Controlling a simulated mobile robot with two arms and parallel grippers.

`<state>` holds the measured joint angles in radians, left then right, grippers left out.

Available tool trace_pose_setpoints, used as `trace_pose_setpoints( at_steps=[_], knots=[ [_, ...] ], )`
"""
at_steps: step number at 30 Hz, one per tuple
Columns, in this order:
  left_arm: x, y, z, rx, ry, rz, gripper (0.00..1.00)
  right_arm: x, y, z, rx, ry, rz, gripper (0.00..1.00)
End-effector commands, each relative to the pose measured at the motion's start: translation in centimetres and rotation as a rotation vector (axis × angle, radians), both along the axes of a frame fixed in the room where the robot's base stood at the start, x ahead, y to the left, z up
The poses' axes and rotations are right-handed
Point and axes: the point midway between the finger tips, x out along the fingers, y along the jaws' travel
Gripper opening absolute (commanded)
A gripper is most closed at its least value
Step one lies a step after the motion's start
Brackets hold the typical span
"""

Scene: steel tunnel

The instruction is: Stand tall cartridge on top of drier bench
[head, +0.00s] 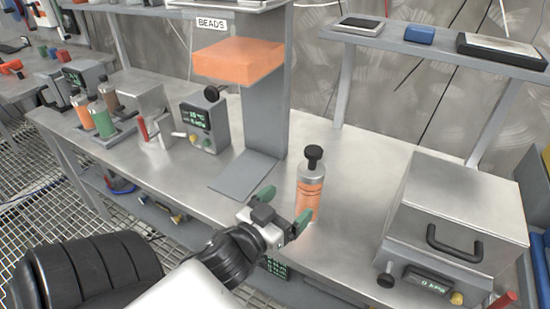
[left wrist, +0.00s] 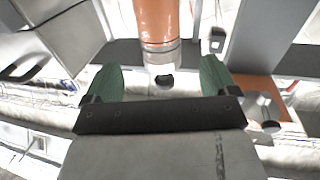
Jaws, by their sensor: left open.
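The tall cartridge (head: 311,192), a clear-topped cylinder with orange filling and a black knob, stands upright on the steel bench top (head: 345,215). My left gripper (head: 286,208), with green fingers, is open and empty just left of and in front of the cartridge. In the left wrist view the cartridge (left wrist: 158,22) shows ahead of the open left gripper (left wrist: 160,74), lined up with the gap between the fingers. I cannot tell whether a finger touches it. My right gripper is not in view.
A steel box with a black handle (head: 455,215) stands on the right. An orange block (head: 238,62) under a BEADS sign overhangs the bench on a grey column (head: 266,115). A display unit (head: 205,125) and a rack of smaller cartridges (head: 102,120) stand left. A shelf (head: 430,48) runs above right.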

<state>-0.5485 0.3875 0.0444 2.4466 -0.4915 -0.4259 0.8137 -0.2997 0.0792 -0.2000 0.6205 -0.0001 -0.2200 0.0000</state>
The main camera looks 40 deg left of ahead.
Motion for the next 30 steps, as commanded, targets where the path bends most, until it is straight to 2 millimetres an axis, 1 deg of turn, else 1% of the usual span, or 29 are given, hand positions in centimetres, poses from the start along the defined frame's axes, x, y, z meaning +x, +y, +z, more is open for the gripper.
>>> trace_pose_setpoints(
  at_steps=[1, 3, 9, 13, 30],
  knots=[
    [-1.0, 0.0, -0.2, 0.000, 0.003, 0.002, 0.88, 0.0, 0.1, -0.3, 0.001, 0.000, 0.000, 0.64],
    [-1.8, -0.1, 0.0, -0.002, 0.003, 0.002, 0.88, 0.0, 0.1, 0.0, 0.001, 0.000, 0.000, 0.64],
    [-3.3, -0.1, 0.1, 0.000, 0.000, 0.001, 0.88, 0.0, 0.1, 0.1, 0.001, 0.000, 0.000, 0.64],
    [-3.5, -0.1, 0.1, 0.001, -0.001, 0.000, 0.88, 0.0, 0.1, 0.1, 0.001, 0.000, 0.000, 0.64],
    [-3.5, -0.1, 0.1, 0.001, -0.001, 0.000, 0.88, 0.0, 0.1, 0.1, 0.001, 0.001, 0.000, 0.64]
  ],
)
